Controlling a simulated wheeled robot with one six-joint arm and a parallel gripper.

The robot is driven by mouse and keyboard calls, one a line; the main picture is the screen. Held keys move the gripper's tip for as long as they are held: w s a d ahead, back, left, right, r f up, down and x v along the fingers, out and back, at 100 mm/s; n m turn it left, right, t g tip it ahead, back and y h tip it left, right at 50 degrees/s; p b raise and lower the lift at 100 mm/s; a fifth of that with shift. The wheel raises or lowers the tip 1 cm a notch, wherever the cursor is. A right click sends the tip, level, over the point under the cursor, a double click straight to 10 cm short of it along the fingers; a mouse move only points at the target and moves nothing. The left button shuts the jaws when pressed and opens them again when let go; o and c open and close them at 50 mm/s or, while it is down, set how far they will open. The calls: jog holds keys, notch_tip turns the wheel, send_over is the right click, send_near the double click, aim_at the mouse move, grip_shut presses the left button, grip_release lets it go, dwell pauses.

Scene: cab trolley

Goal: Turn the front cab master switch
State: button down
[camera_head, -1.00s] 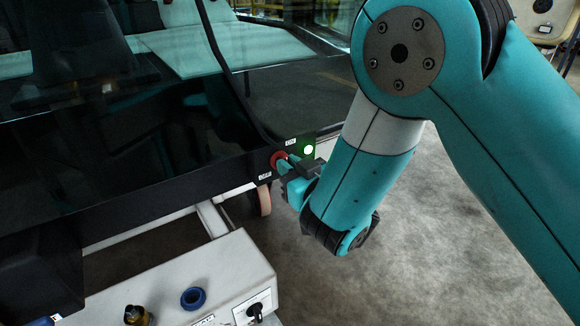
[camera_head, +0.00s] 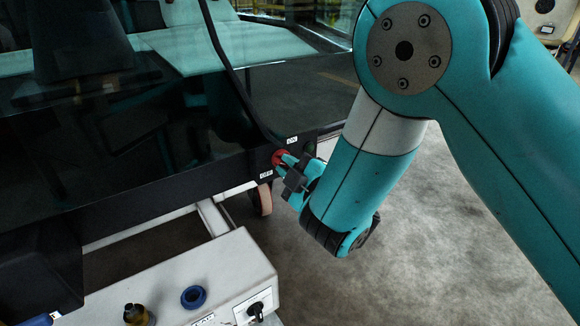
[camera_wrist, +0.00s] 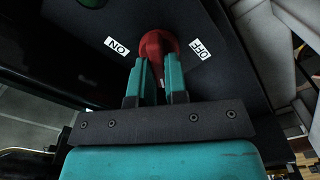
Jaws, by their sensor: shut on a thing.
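The red master switch (camera_head: 277,158) sits on the dark lower corner panel of the cab. In the wrist view the red knob (camera_wrist: 157,43) lies between an ON label (camera_wrist: 117,47) on the left and an OFF label (camera_wrist: 198,49) on the right. My gripper (camera_head: 287,163) is shut on the knob, with one finger on each side of it; the fingertips also show in the wrist view (camera_wrist: 160,70). The fingers hide part of the knob. A green lamp (camera_wrist: 92,2) at the top edge of the wrist view looks unlit.
The cab glass (camera_head: 300,95) rises behind the switch. Bare floor (camera_head: 430,220) is on the right.

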jog(key=n, duration=0.6)
jog(key=shift+s+a+f+n, duration=0.1)
jog(key=shift+f+n, duration=0.1)
jog(key=shift+n, duration=0.1)
dwell(0.5)
jog(key=c, duration=1.1)
grip_release()
jog(key=shift+c, duration=0.2)
